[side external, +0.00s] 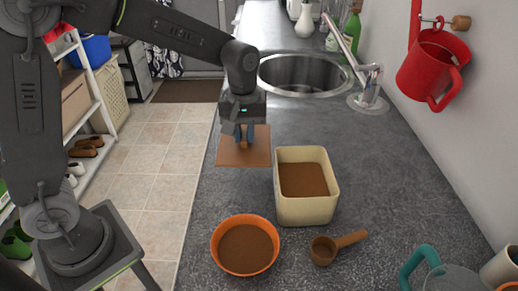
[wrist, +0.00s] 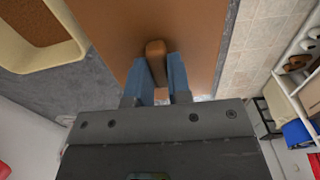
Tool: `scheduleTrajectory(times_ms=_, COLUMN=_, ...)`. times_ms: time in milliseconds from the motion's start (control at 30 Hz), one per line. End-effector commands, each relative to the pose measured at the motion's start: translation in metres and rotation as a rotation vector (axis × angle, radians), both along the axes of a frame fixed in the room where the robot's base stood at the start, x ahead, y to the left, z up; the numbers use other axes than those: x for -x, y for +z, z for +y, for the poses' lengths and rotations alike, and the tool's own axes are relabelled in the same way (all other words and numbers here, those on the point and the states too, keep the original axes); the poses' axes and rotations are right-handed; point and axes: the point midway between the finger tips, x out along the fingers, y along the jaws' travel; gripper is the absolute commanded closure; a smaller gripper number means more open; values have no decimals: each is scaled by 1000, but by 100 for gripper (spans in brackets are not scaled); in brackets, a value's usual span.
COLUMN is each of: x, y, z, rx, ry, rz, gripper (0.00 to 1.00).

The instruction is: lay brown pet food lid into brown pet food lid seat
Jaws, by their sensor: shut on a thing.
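The brown pet food lid (side external: 230,154) is a flat brown square with a small knob on top. My gripper (side external: 243,138) is shut on the lid's knob, seen closely between the blue fingers in the wrist view (wrist: 156,62). The lid looks level; whether it touches the counter is hard to tell. A cream square bin (side external: 305,210) with brown pet food inside stands right of and nearer than the lid. Its open top rim appears to be the lid seat. The bin's corner shows at upper left in the wrist view (wrist: 62,62).
An orange bowl (side external: 217,255) of brown food and a brown scoop (side external: 323,250) stand in front of the bin. The sink (side external: 300,75) and faucet (side external: 369,85) lie behind. A red pot (side external: 425,72) hangs on the right wall. A teal-handled jug (side external: 420,265) stands at front right.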

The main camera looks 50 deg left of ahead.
Motion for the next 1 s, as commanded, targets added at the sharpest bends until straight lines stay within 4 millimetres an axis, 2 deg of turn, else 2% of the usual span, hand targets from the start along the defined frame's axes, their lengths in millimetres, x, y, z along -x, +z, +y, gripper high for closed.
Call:
scheduleTrajectory(times_ms=33, x=-1, y=19, z=0, rx=1, ry=0, rz=-11, gripper=100)
scheduleTrajectory(times_ms=100, x=-1, y=43, z=0, rx=1, ry=0, rz=-11, gripper=100)
scheduleTrajectory(times_ms=433, x=0, y=136, z=0, rx=1, ry=0, rz=-6, gripper=100)
scheduleTrajectory(times_ms=467, x=0, y=141, z=-1, rx=0, ry=-11, rz=-4, gripper=100)
scheduleTrajectory(times_ms=767, x=-8, y=137, z=-22, rx=1, ry=-471, rz=1, gripper=100)
scheduleTrajectory(times_ms=1000, x=-16, y=138, z=-48, rx=0, ry=-1002, rz=0, gripper=100)
